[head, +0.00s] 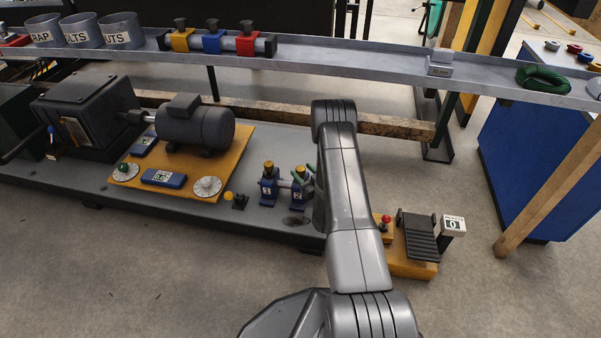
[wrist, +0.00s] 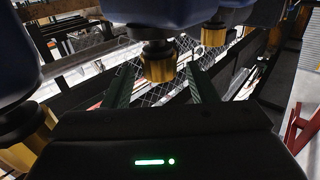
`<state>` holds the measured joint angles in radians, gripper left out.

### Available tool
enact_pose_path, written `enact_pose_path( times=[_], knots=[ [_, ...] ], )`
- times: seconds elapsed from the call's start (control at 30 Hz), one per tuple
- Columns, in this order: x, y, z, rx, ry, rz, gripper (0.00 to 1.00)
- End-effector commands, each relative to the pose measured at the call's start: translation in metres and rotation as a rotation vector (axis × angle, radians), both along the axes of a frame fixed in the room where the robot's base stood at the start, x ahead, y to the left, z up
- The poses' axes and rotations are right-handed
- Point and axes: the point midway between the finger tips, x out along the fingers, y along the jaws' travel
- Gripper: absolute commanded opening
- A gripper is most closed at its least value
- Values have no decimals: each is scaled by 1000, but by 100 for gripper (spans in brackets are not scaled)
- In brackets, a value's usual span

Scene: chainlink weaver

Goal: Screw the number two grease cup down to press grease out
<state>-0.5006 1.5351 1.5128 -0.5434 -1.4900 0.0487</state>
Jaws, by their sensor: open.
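Two grease cups with brass caps on blue bodies stand near the right end of the bench: number one (head: 268,187) and, right of it, number two (head: 298,192). My gripper (head: 305,174) reaches number two from the right, its green fingers partly hidden by my arm. In the wrist view, which looks inverted, my gripper (wrist: 160,78) is open, with a brass cap (wrist: 158,63) between the fingers and a gap visible on both sides. Other brass caps show at upper right (wrist: 214,36) and lower left (wrist: 28,135). No number is readable there.
A motor (head: 195,125) sits on a yellow plate (head: 205,170) with dials and blue displays, left of the cups. A long grey shelf (head: 350,60) with colored blocks runs behind. A foot pedal (head: 418,238) stands right of my arm. The floor in front is clear.

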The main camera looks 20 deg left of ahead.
Motion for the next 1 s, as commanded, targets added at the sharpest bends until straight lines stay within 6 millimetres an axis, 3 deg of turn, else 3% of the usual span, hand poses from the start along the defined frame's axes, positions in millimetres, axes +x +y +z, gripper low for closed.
enact_pose_path(
  times=[0.2, 0.5, 0.53, 0.73, 1.0],
  knots=[
    [10, 17, 0, 1, -2, 0, 52],
    [12, 19, 1, 0, 0, 0, 52],
    [12, 19, 1, 0, 0, 0, 50],
    [11, 19, 0, 0, 0, 0, 11],
    [11, 20, 0, 0, 0, -22, 9]
  ],
)
